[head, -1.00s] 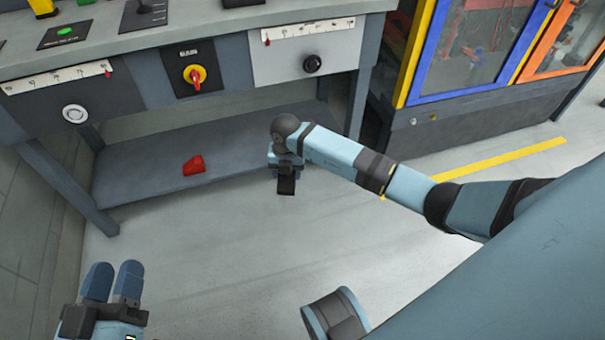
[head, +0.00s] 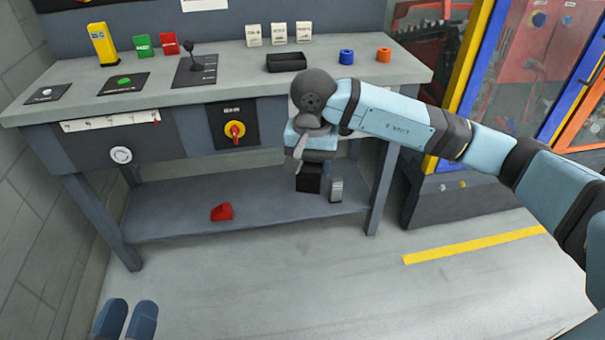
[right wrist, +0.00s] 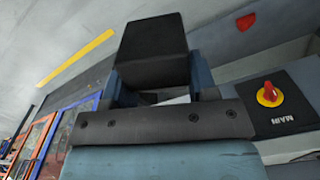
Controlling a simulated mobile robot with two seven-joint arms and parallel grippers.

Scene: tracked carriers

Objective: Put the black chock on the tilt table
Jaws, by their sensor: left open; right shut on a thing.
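The black chock (head: 308,178) is between the fingers of my right gripper (head: 312,160), which is shut on it. In the head view it hangs in front of the bench, with the lower shelf behind it. The right wrist view shows the chock (right wrist: 153,48) as a dark block beyond the gripper's fingers. My left gripper (head: 126,320) is at the bottom left, open and empty, with only its blue fingertips showing. I cannot make out a tilt table in either view.
A grey workbench (head: 225,88) carries a joystick, colored blocks, a black tray (head: 286,63) and rings. Its lower shelf (head: 170,212) holds a red block (head: 222,211); a small grey object (head: 336,190) shows near its right end. A caged machine (head: 465,190) stands right. The floor in front is clear.

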